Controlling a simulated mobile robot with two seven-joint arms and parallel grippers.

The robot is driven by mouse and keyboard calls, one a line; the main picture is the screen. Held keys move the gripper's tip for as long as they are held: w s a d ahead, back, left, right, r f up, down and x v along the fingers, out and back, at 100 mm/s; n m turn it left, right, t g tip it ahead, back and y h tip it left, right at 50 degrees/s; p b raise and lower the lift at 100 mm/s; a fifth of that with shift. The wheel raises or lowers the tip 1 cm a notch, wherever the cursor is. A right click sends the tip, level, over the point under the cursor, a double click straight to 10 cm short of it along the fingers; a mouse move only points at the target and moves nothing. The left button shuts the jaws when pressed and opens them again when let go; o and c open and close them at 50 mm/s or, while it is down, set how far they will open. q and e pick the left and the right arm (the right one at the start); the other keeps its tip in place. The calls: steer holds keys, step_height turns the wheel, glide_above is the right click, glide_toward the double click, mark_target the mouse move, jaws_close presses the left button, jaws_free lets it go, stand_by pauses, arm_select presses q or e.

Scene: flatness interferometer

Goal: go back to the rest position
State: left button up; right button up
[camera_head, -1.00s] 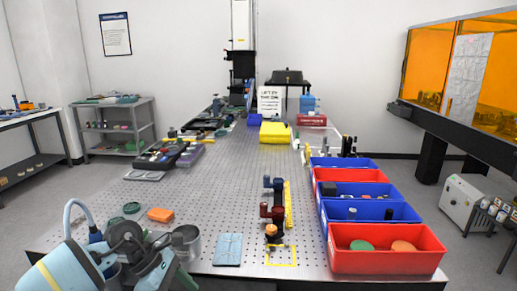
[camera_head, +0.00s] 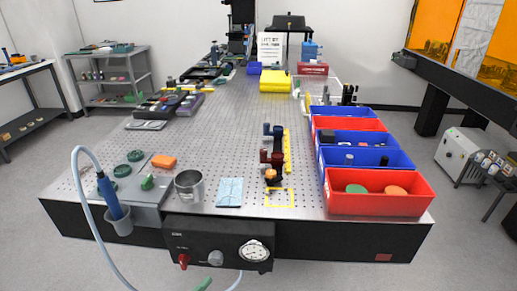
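Neither gripper shows in the head view now, and no part of my arms is clearly in the picture. The perforated optical table (camera_head: 235,140) fills the middle. At its front edge a blue-handled tool (camera_head: 112,197) with a pale hose stands in a grey holder at the left. A metal cup (camera_head: 189,185) and a light blue cloth (camera_head: 230,192) lie to its right. Small dark red and blue mounts (camera_head: 271,158) stand beside a yellow strip, near a yellow marked square (camera_head: 280,198).
Red and blue bins (camera_head: 380,205) line the right edge. A black control box (camera_head: 218,243) with a gauge hangs at the front. An orange block (camera_head: 164,161) and green discs lie front left. The table's middle is mostly clear. A grey shelf (camera_head: 108,75) stands behind left.

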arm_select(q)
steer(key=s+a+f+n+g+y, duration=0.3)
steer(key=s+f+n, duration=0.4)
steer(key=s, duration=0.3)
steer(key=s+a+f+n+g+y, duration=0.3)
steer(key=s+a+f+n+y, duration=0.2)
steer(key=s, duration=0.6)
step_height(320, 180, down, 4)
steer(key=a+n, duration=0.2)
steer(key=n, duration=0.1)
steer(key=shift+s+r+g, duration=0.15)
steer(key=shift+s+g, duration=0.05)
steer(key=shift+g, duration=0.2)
